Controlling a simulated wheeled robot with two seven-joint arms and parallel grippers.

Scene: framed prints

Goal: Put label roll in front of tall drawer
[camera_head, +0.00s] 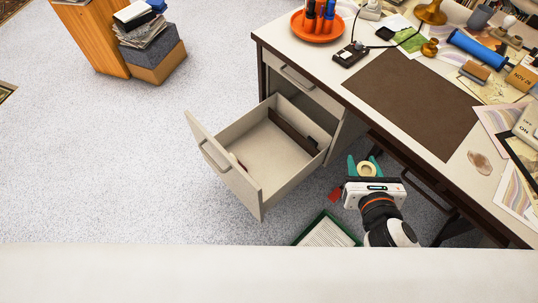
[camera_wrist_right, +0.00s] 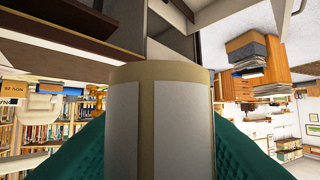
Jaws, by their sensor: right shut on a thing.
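My right gripper (camera_head: 364,166) is shut on the label roll (camera_head: 367,171), a cream ring with a hollow core, between its teal fingers. In the right wrist view the roll (camera_wrist_right: 162,125) fills the middle, with pale labels on a tan backing and a teal finger on each side. A tall drawer (camera_head: 222,168) of the desk is pulled open, left of my right gripper. The gripper is beside the open drawer and apart from it, near the desk's front edge. My left gripper is not in view.
The desk (camera_head: 455,140) runs along the right, with a brown mat (camera_head: 410,100) and an orange tray of tools (camera_head: 318,35). A closed drawer (camera_head: 297,82) is above the open one. A green-edged bin (camera_head: 326,232) stands below my gripper.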

